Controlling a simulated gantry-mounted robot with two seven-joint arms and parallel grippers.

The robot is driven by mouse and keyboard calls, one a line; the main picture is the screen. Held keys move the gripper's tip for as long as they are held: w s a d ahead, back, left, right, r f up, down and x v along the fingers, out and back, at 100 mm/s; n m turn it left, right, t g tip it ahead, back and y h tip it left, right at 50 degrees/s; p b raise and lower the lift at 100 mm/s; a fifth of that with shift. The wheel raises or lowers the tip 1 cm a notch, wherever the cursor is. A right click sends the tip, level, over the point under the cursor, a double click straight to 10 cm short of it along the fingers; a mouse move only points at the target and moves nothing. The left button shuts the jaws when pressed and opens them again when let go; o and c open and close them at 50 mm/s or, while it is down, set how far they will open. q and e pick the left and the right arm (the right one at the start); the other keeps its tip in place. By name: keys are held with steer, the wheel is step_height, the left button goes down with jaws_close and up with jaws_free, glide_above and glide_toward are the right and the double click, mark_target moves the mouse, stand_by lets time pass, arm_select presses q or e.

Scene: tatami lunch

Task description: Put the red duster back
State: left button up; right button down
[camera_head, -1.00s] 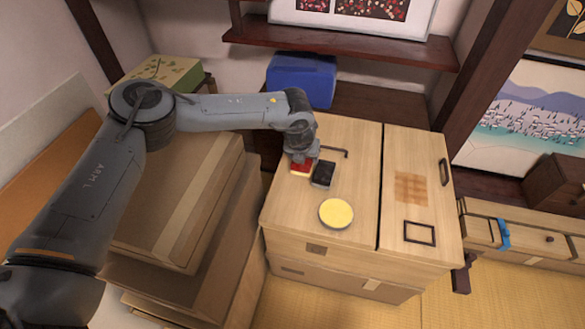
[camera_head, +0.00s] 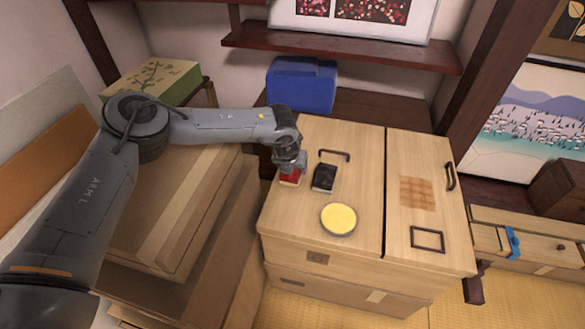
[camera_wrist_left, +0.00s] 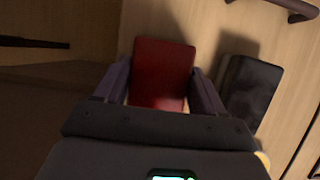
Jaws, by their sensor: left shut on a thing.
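The red duster (camera_head: 290,178) is at the left side of the light wooden cabinet top (camera_head: 300,215). My left gripper (camera_head: 290,169) is above it, shut on it. In the left wrist view the red duster (camera_wrist_left: 161,72) sits between the two fingers of my left gripper (camera_wrist_left: 160,95). A black duster (camera_head: 324,177) lies just to the right of it, apart from it; it also shows in the left wrist view (camera_wrist_left: 250,88). I cannot tell whether the red duster touches the cabinet top. My right gripper is not in view.
A round yellow-topped dish (camera_head: 338,219) stands in front of the black duster. A dark handle (camera_head: 334,156) is behind it. An empty dark square frame (camera_head: 427,238) is on the right panel. Cardboard boxes (camera_head: 175,215) stand left; a blue box (camera_head: 302,84) is behind.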

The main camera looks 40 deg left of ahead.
arm_select(q)
steer(key=o, duration=1.2)
steer(key=shift+f, duration=0.1)
steer(key=shift+r, duration=0.45)
steer(key=p+v, duration=0.6)
steer(key=v, duration=0.5)
steer(key=shift+r, duration=0.2)
steer(key=shift+s, duration=0.1)
